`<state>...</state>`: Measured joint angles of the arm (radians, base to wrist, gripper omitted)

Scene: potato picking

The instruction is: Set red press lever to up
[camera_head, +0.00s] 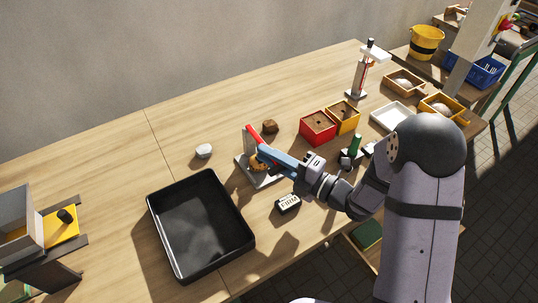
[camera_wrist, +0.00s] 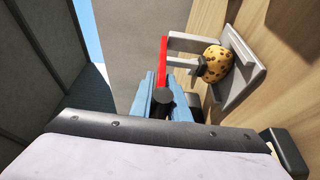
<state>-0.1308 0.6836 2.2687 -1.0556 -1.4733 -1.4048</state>
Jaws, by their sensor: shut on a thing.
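The red press lever (camera_head: 253,132) slants up from the grey press (camera_head: 245,166) near the middle of the table. It also shows in the wrist view (camera_wrist: 163,58), running between the blue fingers. A spotted potato (camera_wrist: 217,64) sits in the press, partly hidden by my gripper in the head view. My gripper (camera_head: 265,152) has blue fingers and is at the press from the right. In the wrist view my gripper (camera_wrist: 163,85) is shut on the red lever, with a dark round knob (camera_wrist: 163,97) between the fingers.
A black tray (camera_head: 160,222) stands in front left of the press. A white lump (camera_head: 204,151) and a brown potato (camera_head: 270,126) lie nearby. A "FIRM" sign (camera_head: 288,203) lies below my gripper. Red (camera_head: 318,127) and yellow (camera_head: 347,112) boxes stand behind right.

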